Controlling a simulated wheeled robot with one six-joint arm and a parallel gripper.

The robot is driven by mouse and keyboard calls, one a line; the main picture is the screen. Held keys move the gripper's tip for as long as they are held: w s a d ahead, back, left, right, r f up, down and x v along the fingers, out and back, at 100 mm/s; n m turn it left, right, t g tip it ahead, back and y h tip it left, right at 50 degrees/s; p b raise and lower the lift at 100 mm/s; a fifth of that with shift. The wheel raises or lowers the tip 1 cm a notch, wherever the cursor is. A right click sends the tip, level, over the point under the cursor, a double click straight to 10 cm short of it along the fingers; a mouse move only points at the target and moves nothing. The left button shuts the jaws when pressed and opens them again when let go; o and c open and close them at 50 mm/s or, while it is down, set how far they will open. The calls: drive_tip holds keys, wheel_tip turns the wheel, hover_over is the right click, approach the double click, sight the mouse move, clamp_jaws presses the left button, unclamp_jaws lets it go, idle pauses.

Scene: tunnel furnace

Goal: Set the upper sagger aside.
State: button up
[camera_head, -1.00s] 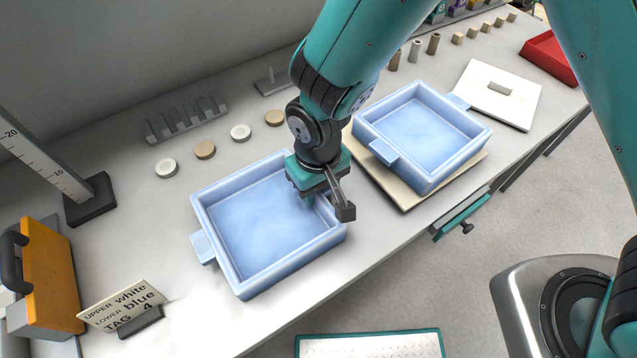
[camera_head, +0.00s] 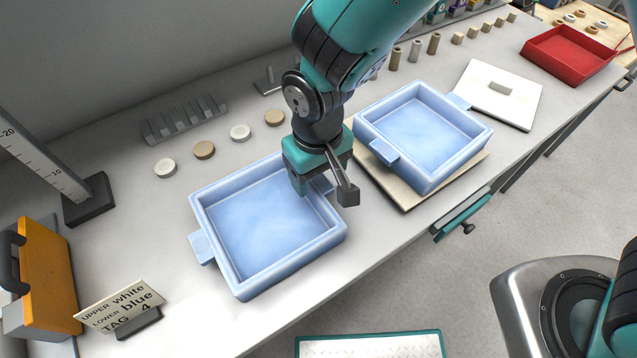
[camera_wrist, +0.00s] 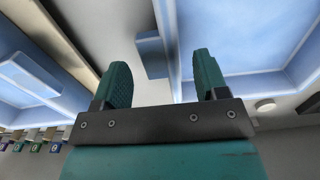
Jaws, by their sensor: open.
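One pale blue square sagger (camera_head: 222,262) sits on the table at left centre, open and looking empty inside. A second pale blue sagger (camera_head: 455,165) stands on a beige board (camera_head: 408,200) to its right and also looks empty. My gripper (camera_wrist: 162,78) is open and empty, above the right edge of the left sagger. In the wrist view the left sagger's side tab (camera_wrist: 151,52) shows between the two fingers, apart from them. The right sagger (camera_wrist: 75,25) shows at the left of that view.
A white lid plate (camera_head: 520,105) and a red tray (camera_head: 570,62) lie at right. Several small discs (camera_head: 205,149) and a slotted grey rack (camera_head: 185,120) line the back. A card (camera_head: 120,305) and an orange case (camera_head: 50,275) stand at front left.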

drive_tip(key=s+d+r+y, duration=0.1)
drive_tip(key=d+r, duration=0.3)
drive_tip(key=r, duration=0.3)
drive_tip(key=s+d+r+y, duration=0.1)
drive_tip(key=d+r, duration=0.2)
drive_tip(key=r, duration=0.5)
drive_tip(key=s+d+r+y, duration=0.2)
drive_tip(key=s+d+r, duration=0.2)
drive_tip(key=s+d, duration=0.3)
drive_tip(key=shift+s+r+n+b, duration=0.3)
drive_tip(key=shift+s+r, duration=0.05)
drive_tip(key=shift+s, duration=0.2)
